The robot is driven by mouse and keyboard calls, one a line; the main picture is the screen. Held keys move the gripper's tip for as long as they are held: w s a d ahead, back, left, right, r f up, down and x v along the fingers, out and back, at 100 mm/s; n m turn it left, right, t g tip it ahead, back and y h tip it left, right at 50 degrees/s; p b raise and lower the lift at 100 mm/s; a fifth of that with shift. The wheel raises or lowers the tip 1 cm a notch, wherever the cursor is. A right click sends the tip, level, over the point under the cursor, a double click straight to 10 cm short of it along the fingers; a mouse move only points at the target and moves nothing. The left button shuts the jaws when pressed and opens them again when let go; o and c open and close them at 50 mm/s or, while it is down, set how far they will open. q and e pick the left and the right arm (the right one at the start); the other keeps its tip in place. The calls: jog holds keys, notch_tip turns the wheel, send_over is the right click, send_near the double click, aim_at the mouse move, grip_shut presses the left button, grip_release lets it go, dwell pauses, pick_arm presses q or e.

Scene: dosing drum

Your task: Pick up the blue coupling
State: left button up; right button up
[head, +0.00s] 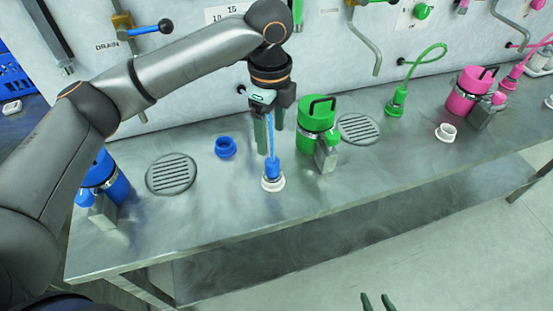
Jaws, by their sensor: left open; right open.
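The blue coupling (272,169) stands upright in a white ring (272,184) near the front of the metal bench, with a blue hose (270,135) rising from its top. My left gripper (269,142) is open and points down above it. Its dark green fingers are apart, and in this view the hose shows between them. The fingertips are above the coupling and do not appear to touch it. My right gripper (378,302) is open and empty at the bottom edge, in front of the bench; only its fingertips show.
A green canister (317,115) with a grey block stands close to the right of my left gripper. A loose blue ring (226,147) lies to the left. A blue canister (107,182) stands at the left end. A green coupling (397,101) and pink canister (468,90) are farther right.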

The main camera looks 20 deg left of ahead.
aim_at(272, 160)
pick_arm(q)
jog(key=f, duration=0.5)
jog(key=shift+s+f, duration=0.25)
jog(key=shift+w+f, duration=0.2)
jog(key=shift+f, duration=1.2)
jog(key=shift+w+f, duration=0.15)
jog(key=shift+f, duration=1.25)
grip_shut()
